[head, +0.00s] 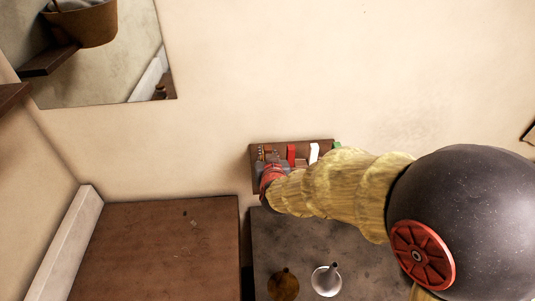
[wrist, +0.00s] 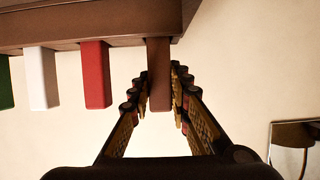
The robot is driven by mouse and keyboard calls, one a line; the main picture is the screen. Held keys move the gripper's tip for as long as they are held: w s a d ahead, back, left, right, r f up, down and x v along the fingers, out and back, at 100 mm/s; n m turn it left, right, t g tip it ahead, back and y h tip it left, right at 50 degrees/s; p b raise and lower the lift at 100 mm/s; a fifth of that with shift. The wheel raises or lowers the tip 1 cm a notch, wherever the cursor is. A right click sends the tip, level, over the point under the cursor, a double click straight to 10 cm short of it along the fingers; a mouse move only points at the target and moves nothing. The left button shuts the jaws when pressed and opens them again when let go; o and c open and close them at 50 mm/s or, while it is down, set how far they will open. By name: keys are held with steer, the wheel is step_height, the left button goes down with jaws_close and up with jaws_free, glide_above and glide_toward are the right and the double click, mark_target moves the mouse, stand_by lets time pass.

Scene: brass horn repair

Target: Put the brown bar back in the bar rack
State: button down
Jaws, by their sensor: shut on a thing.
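The brown bar (wrist: 158,75) stands between the two fingers of my gripper (wrist: 155,97) in the wrist view, and the gripper is shut on it. The bar's far end meets the edge of the brown bar rack (wrist: 90,22); I cannot tell whether it is seated in the rack or only in front of it. Beside it in the rack are a red bar (wrist: 96,75), a white bar (wrist: 41,78) and a green bar (wrist: 5,82). In the head view the rack (head: 321,143) is on the wall, and my arm hides its lower part and the brown bar.
A dark grey bench top (head: 300,245) lies below the rack, with a brass item (head: 283,285) and a silvery item (head: 326,280) near its front. A brown table top (head: 160,245) is to the left. A mirror (head: 120,75) hangs at upper left.

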steer(key=shift+f, duration=0.2)
steer(key=c, duration=1.6)
jaws_free()
steer(key=v, duration=1.2)
steer(key=shift+s, duration=0.1)
steer(key=shift+a+f, duration=0.1)
